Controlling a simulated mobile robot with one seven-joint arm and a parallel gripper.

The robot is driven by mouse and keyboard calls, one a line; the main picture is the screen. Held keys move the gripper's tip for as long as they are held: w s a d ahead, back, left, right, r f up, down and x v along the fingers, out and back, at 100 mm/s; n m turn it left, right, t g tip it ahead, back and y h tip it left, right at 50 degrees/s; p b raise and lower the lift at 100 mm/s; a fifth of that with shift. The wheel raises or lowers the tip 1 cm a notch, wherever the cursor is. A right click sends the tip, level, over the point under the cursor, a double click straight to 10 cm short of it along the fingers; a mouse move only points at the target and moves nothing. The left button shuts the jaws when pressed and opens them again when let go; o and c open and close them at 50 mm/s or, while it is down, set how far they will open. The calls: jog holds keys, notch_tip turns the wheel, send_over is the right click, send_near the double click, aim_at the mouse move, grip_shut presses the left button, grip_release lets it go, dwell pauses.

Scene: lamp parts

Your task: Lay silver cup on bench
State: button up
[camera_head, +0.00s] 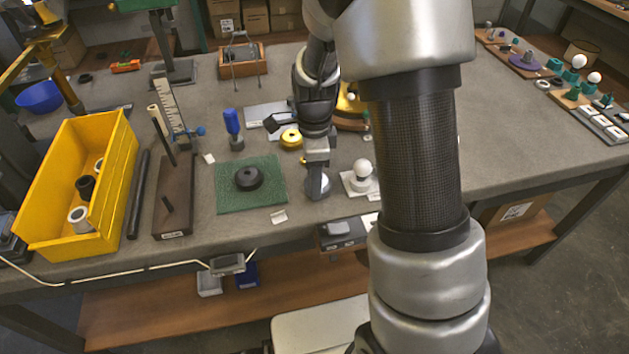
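A silver cup (325,183) shows at the bench's front middle, between the green mat and a white bulb on a stand. My gripper (316,185) points down at it, and the fingers overlap the cup in this view, hiding part of it. The fingers line up with the camera, so the gap between them does not show and I cannot tell whether they press on the cup. The cup is at or just above the grey bench (407,178); its contact with the top is unclear.
The green mat (226,198) with a black ring (248,177) lies left of the gripper. The white bulb (362,170) stands close on the right. A yellow bin (60,225) is at the far left. Gold parts (291,139) lie behind. Bare bench lies right of my arm.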

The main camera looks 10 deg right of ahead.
jog(key=shift+f, duration=0.4)
jog(key=shift+f, duration=0.2)
jog(key=o, duration=1)
jog(key=shift+o, duration=0.2)
jog(key=shift+r, duration=0.1)
